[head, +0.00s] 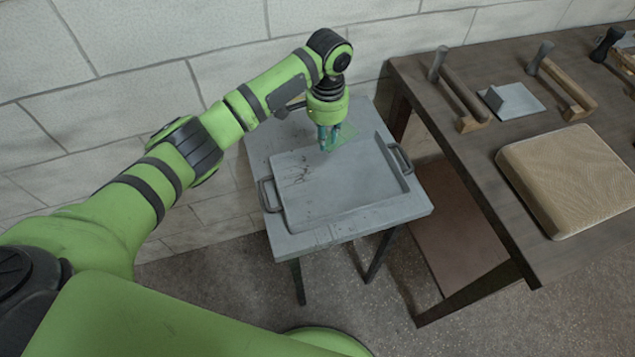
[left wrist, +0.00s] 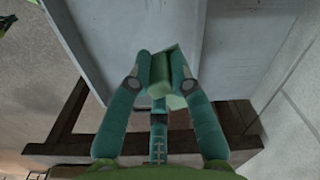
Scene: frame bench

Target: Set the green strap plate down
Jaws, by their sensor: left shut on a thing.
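My left gripper (head: 328,138) is over the back part of a grey tray (head: 335,215) on a small grey table. Its fingers are shut on the green strap plate (head: 345,137), which shows as a small pale green piece at the fingertips. In the left wrist view, the fingers of my left gripper (left wrist: 160,68) are on either side of the green strap plate (left wrist: 161,88). Whether the plate touches the tray I cannot tell. My right gripper is not in view.
The tray has dark handles at left and right, and its middle and front are bare. On the right, a dark workbench (head: 470,165) holds a tan padded block (head: 570,180), a grey bracket plate (head: 525,100) and wooden pieces with upright handles (head: 462,95). A block wall stands behind.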

